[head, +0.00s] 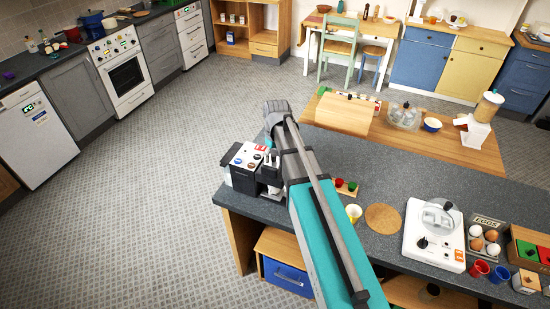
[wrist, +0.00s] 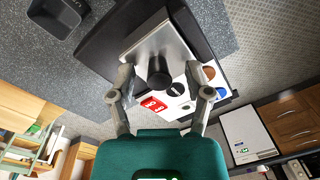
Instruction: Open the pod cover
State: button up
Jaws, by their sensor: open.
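The coffee machine (head: 247,166), black with a white top and coloured round buttons, stands at the left end of the dark counter. In the wrist view, its silver metal plate (wrist: 155,45), which looks like the pod cover, carries a black knob or handle (wrist: 158,75). The cover appears closed, though its hinge is not clear. My gripper (wrist: 160,73) is open, with one finger on each side of the black knob and gaps visible on both sides. In the head view my arm hides part of the machine and the gripper's fingertips.
On the counter (head: 300,215), a small wooden tray with red and green items (head: 346,187), a yellow cup (head: 353,212), a round cork mat (head: 383,218) and a white appliance (head: 434,234) stand to the right. In the wrist view, a dark square container (wrist: 60,15) is near the machine.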

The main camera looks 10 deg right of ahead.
grip_shut()
jog(key=w+d, duration=0.1)
jog(key=w, duration=0.1)
jog(key=w+d, duration=0.1)
jog(key=w, duration=0.1)
jog(key=w+d, duration=0.1)
jog(key=d, duration=0.1)
jog(key=shift+w, duration=0.4)
grip_release()
jog(key=shift+s, duration=0.1)
dwell(0.5)
